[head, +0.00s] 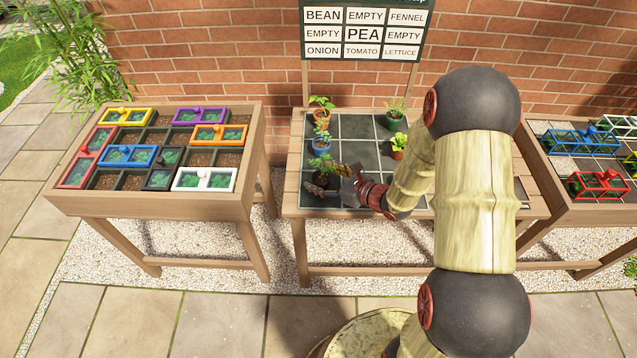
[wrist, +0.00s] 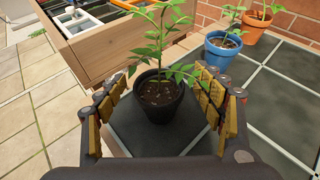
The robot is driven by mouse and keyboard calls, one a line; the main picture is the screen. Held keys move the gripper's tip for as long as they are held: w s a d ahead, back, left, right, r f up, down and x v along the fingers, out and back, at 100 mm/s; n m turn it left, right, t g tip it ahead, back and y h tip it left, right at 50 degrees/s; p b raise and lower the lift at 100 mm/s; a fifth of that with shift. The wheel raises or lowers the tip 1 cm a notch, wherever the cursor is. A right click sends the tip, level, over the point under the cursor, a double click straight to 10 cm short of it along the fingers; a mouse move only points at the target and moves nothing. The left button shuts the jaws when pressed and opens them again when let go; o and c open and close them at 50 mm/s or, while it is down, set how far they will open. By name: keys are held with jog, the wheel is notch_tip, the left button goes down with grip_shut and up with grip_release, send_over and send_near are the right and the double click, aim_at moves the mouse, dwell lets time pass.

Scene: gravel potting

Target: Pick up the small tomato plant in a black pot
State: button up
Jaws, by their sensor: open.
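The small tomato plant in a black pot (head: 322,181) stands upright at the front left of the dark tiled mat (head: 362,157) on the middle table. In the wrist view the black pot (wrist: 158,98) sits between the open fingers of my gripper (wrist: 165,112), with a gap on each side. Its green leafy stem rises above the fingers. In the head view my gripper (head: 343,179) comes in from the right, close beside the pot. The far side of the pot is hidden in the wrist view.
A blue pot (head: 321,146) stands just behind, with an orange pot (head: 321,115) farther back. A green pot (head: 396,122) and another orange pot (head: 398,153) stand on the mat's right side. A planter table (head: 157,207) stands left. A name board (head: 363,30) stands behind.

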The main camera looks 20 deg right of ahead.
aim_at(314, 175)
jog(key=b+x, duration=0.2)
jog(key=x, duration=0.2)
jog(key=shift+a+f, duration=0.15)
jog(key=shift+f, duration=0.1)
jog(key=shift+w+a+f, duration=0.1)
jog(key=shift+w+a, duration=0.05)
jog(key=shift+w, duration=0.2)
jog(key=shift+c, duration=0.2)
jog(key=c, duration=1.4)
jog(key=shift+c, duration=0.6)
